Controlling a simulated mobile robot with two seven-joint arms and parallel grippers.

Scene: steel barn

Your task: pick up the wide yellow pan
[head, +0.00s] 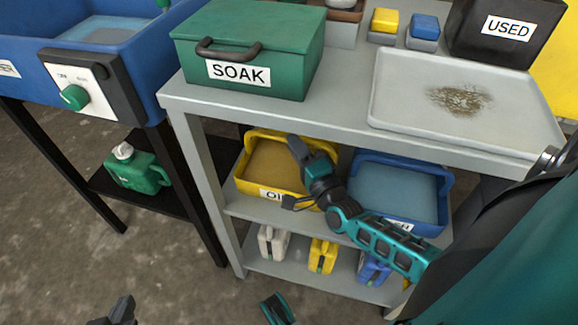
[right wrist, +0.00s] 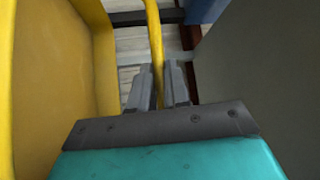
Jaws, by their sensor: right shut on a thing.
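The wide yellow pan (head: 240,180), with a label partly hidden by my right arm, sits on the grey bench's middle shelf. My right gripper (head: 297,150) reaches over it from the right in the head view. In the right wrist view, the gripper (right wrist: 157,92) is shut on a thin yellow edge of the pan, and a broad yellow wall of the pan (right wrist: 60,75) fills the left side. The exact grip spot is hidden in the head view. My left gripper (head: 120,311) is at the bottom left edge, partly cut off, away from the pan.
A blue pan (head: 398,190) stands close to the right on the same shelf. The bench top (head: 335,115) hangs over the shelf and carries a green SOAK box (head: 250,45) and a grey tray (head: 390,95). Several small jugs stand on the lower shelf.

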